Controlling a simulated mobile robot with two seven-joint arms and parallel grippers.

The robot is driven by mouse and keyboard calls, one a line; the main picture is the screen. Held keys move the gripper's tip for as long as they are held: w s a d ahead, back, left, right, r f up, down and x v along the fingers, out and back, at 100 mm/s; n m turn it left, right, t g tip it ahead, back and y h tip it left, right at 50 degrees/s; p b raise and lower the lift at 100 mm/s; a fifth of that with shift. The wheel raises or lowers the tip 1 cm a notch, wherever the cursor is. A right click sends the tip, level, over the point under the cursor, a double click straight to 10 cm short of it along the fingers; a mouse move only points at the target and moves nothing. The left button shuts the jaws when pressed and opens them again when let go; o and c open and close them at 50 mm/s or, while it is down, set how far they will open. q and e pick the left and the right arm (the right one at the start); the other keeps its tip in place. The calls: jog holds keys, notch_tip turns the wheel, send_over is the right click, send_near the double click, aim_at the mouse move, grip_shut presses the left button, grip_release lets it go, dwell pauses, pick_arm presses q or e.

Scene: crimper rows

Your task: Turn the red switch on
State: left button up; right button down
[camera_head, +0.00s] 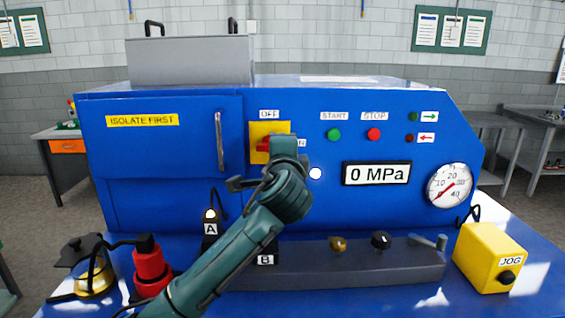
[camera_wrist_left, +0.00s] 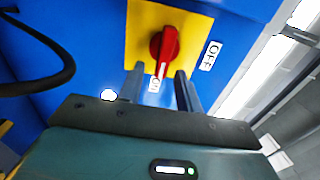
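The red switch (camera_head: 263,144) is on a yellow plate (camera_head: 283,127) on the blue machine's front, partly hidden by my left arm. OFF is printed above it and ON to its right, partly hidden. In the left wrist view, the red switch (camera_wrist_left: 165,45) has its handle pointing at the ON label (camera_wrist_left: 154,85), away from the OFF label (camera_wrist_left: 210,55). My left gripper (camera_wrist_left: 160,76) is open, with one finger on each side of the handle's end. I cannot tell whether they touch it. The left gripper also shows in the head view (camera_head: 268,170). My right gripper is not in view.
The blue machine has a green START button (camera_head: 334,135), a red STOP button (camera_head: 374,134), a 0 MPa display (camera_head: 377,173) and a gauge (camera_head: 450,186). A door handle (camera_head: 219,142) stands left of the switch. A yellow JOG box (camera_head: 486,250) sits at front right.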

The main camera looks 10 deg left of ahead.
pick_arm(q)
jog(key=b+v, duration=0.2)
jog(key=v, duration=1)
jog(key=shift+s+b, duration=0.25)
jog(key=shift+b, duration=0.05)
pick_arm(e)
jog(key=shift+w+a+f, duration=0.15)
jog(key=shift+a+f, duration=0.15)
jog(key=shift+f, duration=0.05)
pick_arm(q)
jog(key=shift+f, duration=0.1)
